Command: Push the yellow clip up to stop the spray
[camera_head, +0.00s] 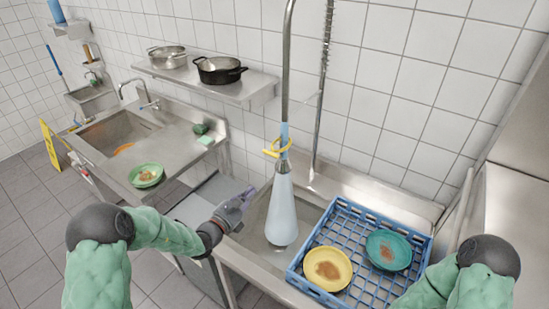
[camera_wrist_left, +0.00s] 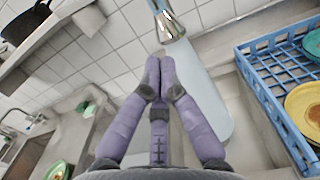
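The yellow clip (camera_head: 277,150) sits around the hanging spray nozzle in the head view. The nozzle (camera_wrist_left: 167,22) shows at the top of the left wrist view, where I see no yellow clip. A pale blue cone of water (camera_head: 282,212) falls from the nozzle into the sink. My left gripper (camera_head: 249,192) is left of the water and lower than the clip, apart from the clip. In the left wrist view its purple fingers (camera_wrist_left: 159,65) come together at the tips, with nothing visible between them. My right gripper is out of view.
A blue rack (camera_head: 296,279) with a yellow plate (camera_head: 328,268) and a teal plate (camera_head: 388,250) stands right of the water. A green plate (camera_head: 146,175) is on the left counter. Pots stand on the wall shelf (camera_head: 243,88). A vertical hose rises behind the nozzle.

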